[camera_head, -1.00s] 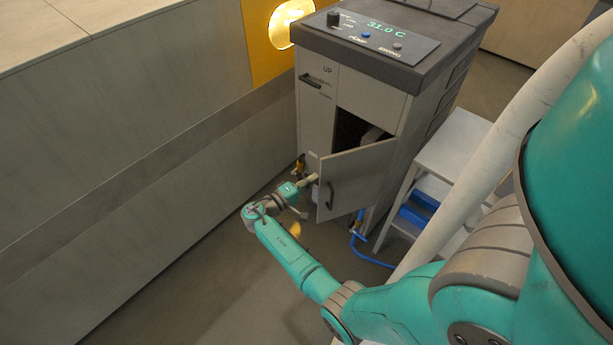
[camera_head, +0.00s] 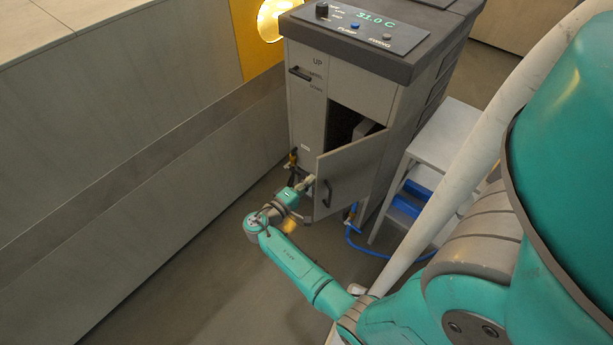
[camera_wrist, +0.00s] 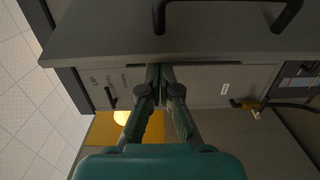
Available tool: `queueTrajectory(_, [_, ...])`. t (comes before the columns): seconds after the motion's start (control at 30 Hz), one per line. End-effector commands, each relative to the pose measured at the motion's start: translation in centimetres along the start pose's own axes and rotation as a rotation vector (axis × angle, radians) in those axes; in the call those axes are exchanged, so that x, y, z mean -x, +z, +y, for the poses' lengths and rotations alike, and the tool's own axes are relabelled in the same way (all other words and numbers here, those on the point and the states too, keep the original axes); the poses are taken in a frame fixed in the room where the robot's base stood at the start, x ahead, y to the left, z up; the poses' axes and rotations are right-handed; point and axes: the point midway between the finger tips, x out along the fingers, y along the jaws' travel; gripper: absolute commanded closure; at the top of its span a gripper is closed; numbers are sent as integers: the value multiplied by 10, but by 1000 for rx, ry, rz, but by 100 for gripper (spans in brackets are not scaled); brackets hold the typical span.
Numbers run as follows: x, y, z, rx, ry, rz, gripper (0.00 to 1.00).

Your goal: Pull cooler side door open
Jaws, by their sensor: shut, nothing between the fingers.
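The grey cooler (camera_head: 308,125) has its side door (camera_head: 352,172) standing partly open, hinged on the right, with a dark gap above and behind it. The door has a black bar handle (camera_head: 327,194), also seen at the top of the wrist view (camera_wrist: 287,14). My gripper (camera_head: 309,181) is shut and empty at the door's free edge, beside the handle and not around it. In the wrist view my fingertips (camera_wrist: 161,68) meet at the edge of the door (camera_wrist: 105,30). Whether they touch its inner face is hidden.
A small step stand (camera_head: 440,135) with blue on its lower level is right of the cooler, with a blue hose (camera_head: 365,246) on the floor. A long grey counter wall (camera_head: 130,130) runs along the left. The floor (camera_head: 190,270) between is clear.

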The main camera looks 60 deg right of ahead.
Motion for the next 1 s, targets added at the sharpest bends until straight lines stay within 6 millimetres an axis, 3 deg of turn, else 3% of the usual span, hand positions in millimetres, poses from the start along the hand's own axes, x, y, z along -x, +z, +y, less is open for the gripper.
queueTrajectory(0.6, [20, 97, 0, 4, 0, 337, 100])
queueTrajectory(1.0, [20, 132, 0, 0, 0, 381, 100])
